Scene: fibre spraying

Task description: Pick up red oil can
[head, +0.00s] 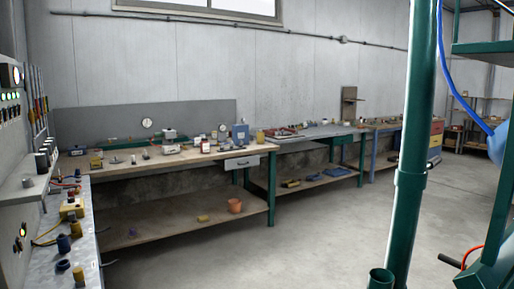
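I cannot make out a red oil can in the head view. Small items stand on the long wooden workbench (190,165), but they are too small to identify surely. An orange-red pot-like container (235,205) stands on the bench's lower shelf, near its right end. A thin red-orange curved part (470,256) with a black end shows low on the right, partly cut by green metalwork. Neither of my grippers is in view.
A green pole (412,150) rises at right, beside green metal framing (490,48) and a blue hose (455,85). A control panel (12,120) and narrow metal bench (88,245) line the left. The grey concrete floor (300,240) is clear in the middle.

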